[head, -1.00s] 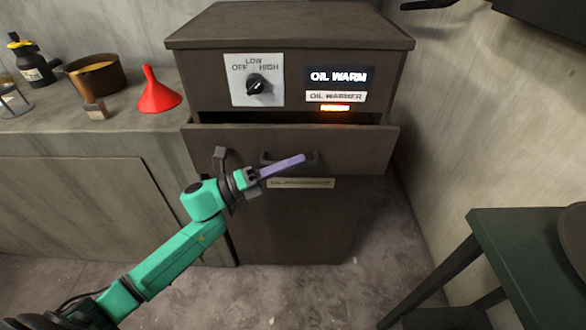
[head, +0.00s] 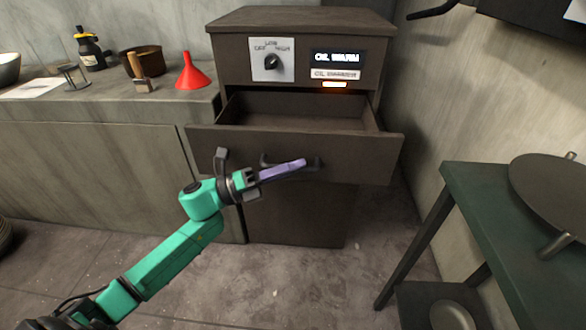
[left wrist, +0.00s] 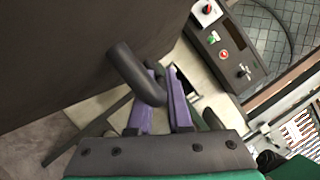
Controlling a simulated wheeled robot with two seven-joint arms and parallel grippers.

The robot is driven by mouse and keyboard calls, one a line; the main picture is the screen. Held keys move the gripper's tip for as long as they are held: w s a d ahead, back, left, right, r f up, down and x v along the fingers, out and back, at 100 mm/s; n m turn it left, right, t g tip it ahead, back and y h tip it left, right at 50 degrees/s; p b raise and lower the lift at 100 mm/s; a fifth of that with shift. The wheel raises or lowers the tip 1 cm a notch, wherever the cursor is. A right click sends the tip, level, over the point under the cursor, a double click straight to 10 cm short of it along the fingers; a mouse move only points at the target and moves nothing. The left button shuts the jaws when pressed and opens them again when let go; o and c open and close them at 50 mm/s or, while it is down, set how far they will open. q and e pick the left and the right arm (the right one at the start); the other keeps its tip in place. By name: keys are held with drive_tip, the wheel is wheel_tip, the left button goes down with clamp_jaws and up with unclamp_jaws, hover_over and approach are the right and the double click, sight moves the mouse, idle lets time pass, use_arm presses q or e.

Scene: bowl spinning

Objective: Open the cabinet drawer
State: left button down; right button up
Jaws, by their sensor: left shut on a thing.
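The dark brown cabinet (head: 300,215) stands against the back wall. Its drawer (head: 350,151) is pulled well out, and its empty-looking inside shows behind the front panel. The drawer's dark bar handle (head: 318,167) is on the front panel. My left gripper (head: 298,164), with purple fingers, is at the handle and shut on it. In the left wrist view the handle (left wrist: 134,72) comes down to the fingers (left wrist: 164,85) and partly covers one of them. My right gripper is not in view.
A counter (head: 90,100) at left carries a red funnel (head: 191,73), a brown pot (head: 138,62) and a bottle (head: 89,50). A green table (head: 480,210) with a round pan (head: 555,190) stands at right. Floor before the cabinet is clear.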

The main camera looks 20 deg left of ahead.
use_arm(q)
drive_tip(key=shift+w+a, duration=0.1)
drive_tip(key=c, duration=0.8)
unclamp_jaws()
drive_tip(key=shift+c, duration=0.2)
drive_tip(key=shift+a, duration=0.1)
drive_tip(key=shift+s+a+f, duration=0.15)
drive_tip(key=shift+s+a, duration=0.1)
drive_tip(key=shift+s, duration=0.05)
drive_tip(key=v, duration=1.3)
drive_tip(key=shift+s+a+b, duration=0.25)
drive_tip(key=shift+a+b, duration=0.05)
drive_tip(key=shift+a, duration=0.05)
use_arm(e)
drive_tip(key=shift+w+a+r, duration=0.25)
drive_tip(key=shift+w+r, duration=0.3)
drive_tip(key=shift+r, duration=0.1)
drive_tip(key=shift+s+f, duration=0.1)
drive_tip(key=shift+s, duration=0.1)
